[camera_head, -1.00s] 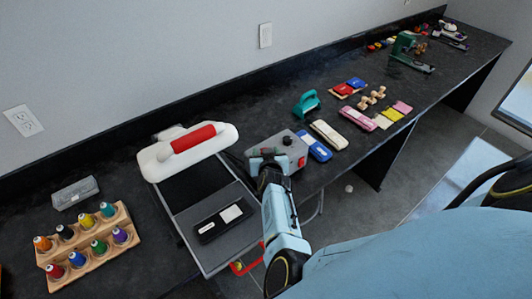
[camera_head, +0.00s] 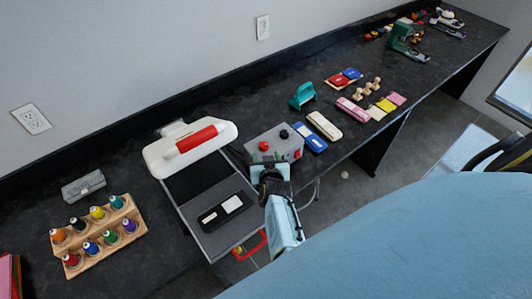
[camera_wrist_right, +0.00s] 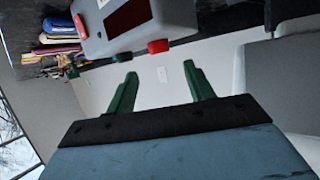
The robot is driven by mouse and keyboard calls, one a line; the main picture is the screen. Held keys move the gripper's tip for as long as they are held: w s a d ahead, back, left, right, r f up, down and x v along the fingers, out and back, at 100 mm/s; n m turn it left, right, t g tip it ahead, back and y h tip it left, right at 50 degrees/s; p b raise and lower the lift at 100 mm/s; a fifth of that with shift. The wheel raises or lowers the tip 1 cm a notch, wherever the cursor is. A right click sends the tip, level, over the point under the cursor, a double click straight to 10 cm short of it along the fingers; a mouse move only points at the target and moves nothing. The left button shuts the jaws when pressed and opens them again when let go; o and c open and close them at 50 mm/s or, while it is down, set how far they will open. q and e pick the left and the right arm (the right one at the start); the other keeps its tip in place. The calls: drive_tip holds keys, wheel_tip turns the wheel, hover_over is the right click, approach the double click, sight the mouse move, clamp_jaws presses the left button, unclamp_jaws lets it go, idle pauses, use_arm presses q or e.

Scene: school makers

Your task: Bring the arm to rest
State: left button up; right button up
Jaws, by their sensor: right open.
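My right arm (camera_head: 283,220) comes in from the lower right in the head view. Its gripper (camera_head: 268,170) is at the front edge of the black counter, just in front of the grey control box (camera_head: 277,143) with red and black knobs. In the right wrist view the two green fingers (camera_wrist_right: 160,85) stand apart with nothing between them. The grey box (camera_wrist_right: 115,22) shows beyond them in that view. I cannot tell from the head view whether the gripper touches the box. My left gripper is not in view.
A white press with a red handle (camera_head: 197,140) stands left of the box, with a black case (camera_head: 226,212) on its grey base. A wooden rack of thread spools (camera_head: 100,237) is at left. Blue and cream cases (camera_head: 324,125) lie right of the box. Floor is open below the counter edge.

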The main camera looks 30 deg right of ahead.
idle(0.4)
drive_tip(key=s+d+r+n+g+y, duration=0.1)
drive_tip(key=s+d+r+n+y, duration=0.15)
drive_tip(key=s+r, duration=0.2)
drive_tip(key=s+a+r+n+g+y, duration=0.25)
drive_tip(key=s+a+g, duration=0.2)
drive_tip(key=s, duration=0.65)
drive_tip(key=s+a+r+n+g+y, duration=0.15)
drive_tip(key=s+a+r+g, duration=0.35)
drive_tip(key=s, duration=0.6)
wheel_tip(320, 180, down, 34)
drive_tip(key=s+a+f+b, duration=0.1)
drive_tip(key=s+a+b, duration=0.1)
drive_tip(key=b, duration=0.7)
drive_tip(key=s+d+f+b, duration=0.1)
drive_tip(key=s+f+b, duration=0.3)
drive_tip(key=s+f, duration=0.4)
drive_tip(key=s+d+f+n+b, duration=0.1)
drive_tip(key=s+d+f+b, duration=0.1)
drive_tip(key=s+f+b, duration=0.3)
drive_tip(key=s+f, duration=0.4)
drive_tip(key=f, duration=0.6)
drive_tip(key=shift+d+h, duration=0.2)
drive_tip(key=shift+h, duration=0.15)
